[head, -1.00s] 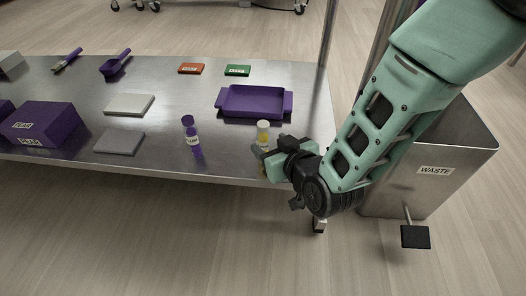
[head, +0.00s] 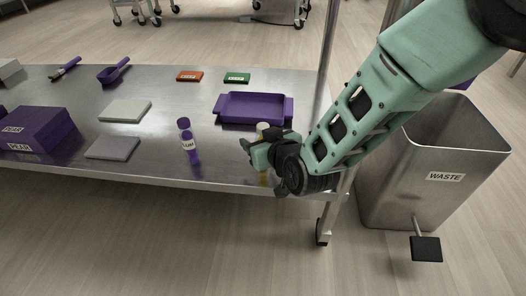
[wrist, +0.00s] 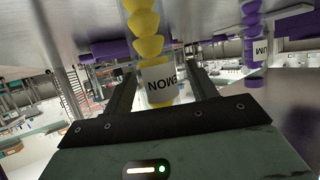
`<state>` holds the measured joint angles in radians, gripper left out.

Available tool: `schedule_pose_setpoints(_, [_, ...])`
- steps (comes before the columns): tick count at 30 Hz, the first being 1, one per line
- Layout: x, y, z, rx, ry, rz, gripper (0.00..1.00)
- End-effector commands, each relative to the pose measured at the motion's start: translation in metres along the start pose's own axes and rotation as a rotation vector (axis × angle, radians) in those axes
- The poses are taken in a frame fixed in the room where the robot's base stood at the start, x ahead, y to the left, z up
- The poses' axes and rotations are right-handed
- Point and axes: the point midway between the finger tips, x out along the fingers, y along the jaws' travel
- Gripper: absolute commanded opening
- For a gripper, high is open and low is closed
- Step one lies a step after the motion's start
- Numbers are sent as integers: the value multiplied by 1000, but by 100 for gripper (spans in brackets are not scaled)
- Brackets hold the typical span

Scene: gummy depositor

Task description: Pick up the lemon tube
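The lemon tube (head: 263,127) stands on the metal table near its front edge. In the head view my gripper hides most of it. In the wrist view the lemon tube (wrist: 159,82) appears upside down, with yellow contents and a white label reading LEMON in part. My gripper (head: 258,152) is at the tube, low over the table edge. In the wrist view my gripper (wrist: 160,88) is open, one finger on each side of the tube, with gaps visible. I cannot tell how far between the fingers it stands.
A purple PLUM tube (head: 188,141) stands to the left. A purple tray (head: 254,121) lies behind the gripper. Grey slabs (head: 113,148), purple PEAR boxes (head: 40,131) and orange and green packets (head: 237,78) are farther off. A WASTE bin (head: 440,190) stands at the right.

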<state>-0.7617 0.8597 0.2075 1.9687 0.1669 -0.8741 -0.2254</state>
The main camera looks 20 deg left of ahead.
Motion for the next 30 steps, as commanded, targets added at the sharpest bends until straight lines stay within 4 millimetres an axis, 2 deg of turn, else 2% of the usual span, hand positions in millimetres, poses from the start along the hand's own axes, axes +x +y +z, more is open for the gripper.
schedule_pose_setpoints(1, [0,0,0,0,0,0,44])
schedule_pose_setpoints(5, [0,0,0,0,0,0,9])
schedule_pose_setpoints(17, [-3,0,-7,0,1,0,9])
schedule_pose_setpoints(22, [-12,0,-28,0,3,0,9])
schedule_pose_setpoints(30, [-33,0,-79,0,3,0,9])
